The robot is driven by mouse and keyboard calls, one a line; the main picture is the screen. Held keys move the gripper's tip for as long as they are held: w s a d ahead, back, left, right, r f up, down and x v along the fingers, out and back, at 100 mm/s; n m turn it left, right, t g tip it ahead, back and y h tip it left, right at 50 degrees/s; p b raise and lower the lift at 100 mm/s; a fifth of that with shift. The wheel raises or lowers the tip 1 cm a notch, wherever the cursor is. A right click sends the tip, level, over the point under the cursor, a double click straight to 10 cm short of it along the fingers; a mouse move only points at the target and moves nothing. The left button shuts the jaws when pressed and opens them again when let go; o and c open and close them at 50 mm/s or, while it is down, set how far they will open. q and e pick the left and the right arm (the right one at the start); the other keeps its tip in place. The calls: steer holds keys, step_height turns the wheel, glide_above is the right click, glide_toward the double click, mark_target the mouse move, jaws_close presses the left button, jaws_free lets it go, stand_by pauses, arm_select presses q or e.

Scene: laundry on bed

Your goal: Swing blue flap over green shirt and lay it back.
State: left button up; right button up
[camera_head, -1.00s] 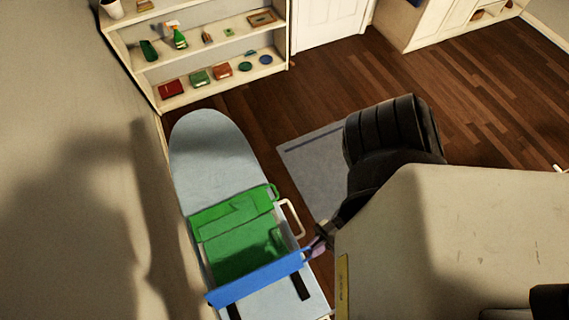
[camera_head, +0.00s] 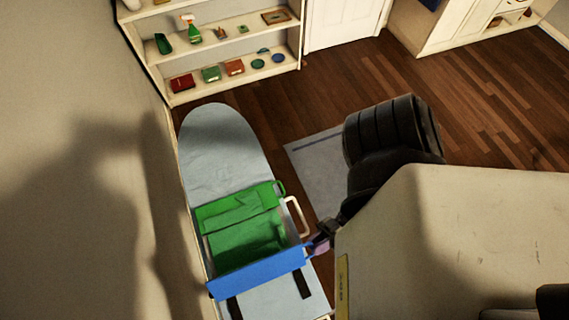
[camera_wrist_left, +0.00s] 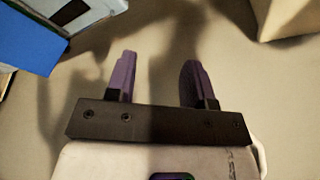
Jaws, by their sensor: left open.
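The green shirt (camera_head: 240,238) lies spread on the folding board on the ironing board, in the head view. The blue flap (camera_head: 258,273) stands tilted at the shirt's near edge and covers part of it from view. My right gripper (camera_head: 319,246) is at the flap's right end, its purple fingers against or very close to it. Whether they are closed on it cannot be made out. My left gripper (camera_wrist_left: 157,70) is open and empty over a plain surface in the left wrist view. The blue flap (camera_wrist_left: 24,40) shows there at upper left, apart from the fingers.
The ironing board (camera_head: 215,145) runs along the left wall; its rounded far end is clear. A white handle (camera_head: 298,216) sticks out right of the shirt. A shelf (camera_head: 225,80) with small items stands behind. A grey mat (camera_head: 318,170) lies on the floor.

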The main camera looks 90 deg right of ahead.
steer(key=shift+o, duration=1)
steer(key=b+v, duration=0.4)
steer(key=v, duration=1)
steer(key=shift+w, duration=0.1)
